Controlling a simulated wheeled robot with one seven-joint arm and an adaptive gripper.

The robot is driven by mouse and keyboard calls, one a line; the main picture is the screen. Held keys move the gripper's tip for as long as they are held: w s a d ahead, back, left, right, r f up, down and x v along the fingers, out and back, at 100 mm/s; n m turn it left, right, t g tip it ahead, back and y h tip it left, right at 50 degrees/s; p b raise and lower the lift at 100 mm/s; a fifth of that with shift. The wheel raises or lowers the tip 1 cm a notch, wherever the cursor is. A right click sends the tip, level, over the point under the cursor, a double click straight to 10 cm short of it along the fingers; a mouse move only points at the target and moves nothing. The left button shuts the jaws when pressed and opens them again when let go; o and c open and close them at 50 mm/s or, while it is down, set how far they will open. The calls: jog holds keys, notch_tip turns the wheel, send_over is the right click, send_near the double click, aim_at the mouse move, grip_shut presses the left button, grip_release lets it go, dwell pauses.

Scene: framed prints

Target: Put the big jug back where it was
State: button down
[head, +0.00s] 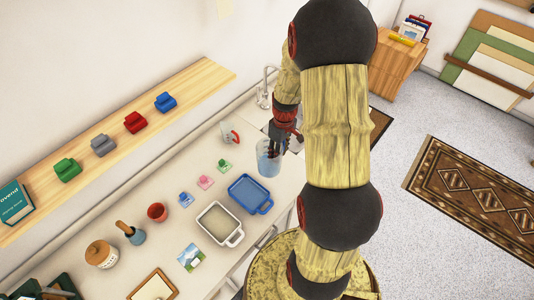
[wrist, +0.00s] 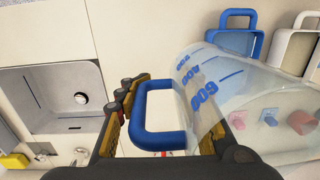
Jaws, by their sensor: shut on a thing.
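The big jug (head: 268,160) is clear with a blue handle, and it hangs at my gripper (head: 277,138) beside the sink. In the wrist view the jug (wrist: 225,95) shows blue volume marks, and its blue handle (wrist: 150,87) lies between the fingers of my gripper (wrist: 175,128). The gripper is shut on the handle. A smaller clear jug with a red handle (head: 230,133) stands on the counter, left of the big jug. Whether the big jug's base touches the counter is hard to tell.
The sink (wrist: 60,95) lies beside the gripper. A blue tray (head: 250,195) and a white tray (head: 220,225) sit on the counter (head: 185,165) near the jug. Small coloured items (head: 205,182) stand close behind them. A wooden shelf (head: 120,135) runs along the wall.

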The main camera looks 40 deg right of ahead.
jog(key=w+d+f, duration=0.1)
jog(key=w+f, duration=0.1)
jog(key=w, duration=0.1)
jog(key=w+d+f, duration=0.1)
jog(key=w+f, duration=0.2)
jog(key=w+d+f, duration=0.2)
jog(key=w+f, duration=0.1)
jog(key=shift+w, duration=0.25)
jog(key=shift+w+d+f+b, duration=0.1)
jog(key=shift+w+f+b, duration=0.05)
jog(key=shift+f+b, duration=0.15)
jog(key=shift+f, duration=1.45)
jog(key=shift+f, duration=0.15)
jog(key=c, duration=1.2)
grip_release()
